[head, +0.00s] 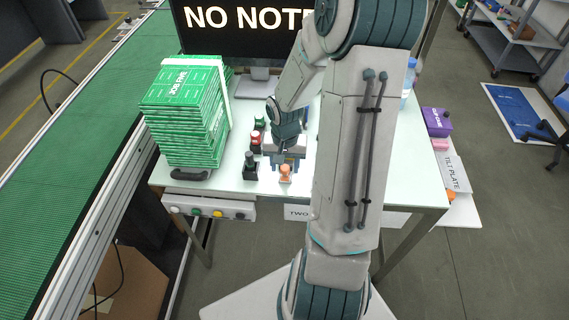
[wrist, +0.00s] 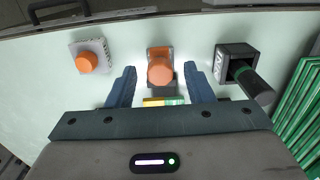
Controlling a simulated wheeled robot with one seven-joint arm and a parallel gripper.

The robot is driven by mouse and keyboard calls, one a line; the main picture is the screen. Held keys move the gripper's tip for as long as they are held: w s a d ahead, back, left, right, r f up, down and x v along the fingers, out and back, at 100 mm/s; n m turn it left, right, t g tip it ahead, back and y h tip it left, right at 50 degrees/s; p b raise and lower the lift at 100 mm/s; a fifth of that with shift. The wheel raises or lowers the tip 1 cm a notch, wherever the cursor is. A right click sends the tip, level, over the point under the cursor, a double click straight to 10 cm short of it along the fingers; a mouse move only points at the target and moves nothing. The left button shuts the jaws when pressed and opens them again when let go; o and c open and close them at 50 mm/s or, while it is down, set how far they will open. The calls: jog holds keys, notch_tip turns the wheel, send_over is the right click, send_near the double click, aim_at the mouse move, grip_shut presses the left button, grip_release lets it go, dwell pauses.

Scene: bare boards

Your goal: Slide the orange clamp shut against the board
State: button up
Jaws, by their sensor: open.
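An orange clamp (wrist: 160,68) with a round knob on a dark base shows in the centre of the wrist view. It also shows near the front edge of the table in the head view (head: 285,175). My gripper (wrist: 159,71) is open, with one blue finger on each side of the clamp; I cannot tell whether either touches it. In the head view my gripper (head: 287,158) is low over the table, just behind the clamp. A small green and yellow strip (wrist: 163,101) shows between the fingers; I cannot tell whether it is the board.
A black block with a dark knob (wrist: 238,70) stands right of the clamp in the wrist view; a grey plate with an orange button (wrist: 88,62) lies left. A tall stack of green boards (head: 185,115) and a monitor (head: 250,35) stand on the table.

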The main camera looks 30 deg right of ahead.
grip_shut()
jog(key=shift+w+d, duration=0.45)
jog(key=shift+w, duration=0.2)
jog(key=shift+w+d, duration=0.4)
jog(key=shift+w, duration=0.2)
jog(key=shift+w+d+r, duration=0.1)
jog(key=shift+w+r, duration=0.05)
jog(key=shift+w, duration=0.05)
jog(key=shift+c, duration=0.6)
grip_release()
jog(key=shift+w+d, duration=0.1)
jog(key=shift+o, duration=0.6)
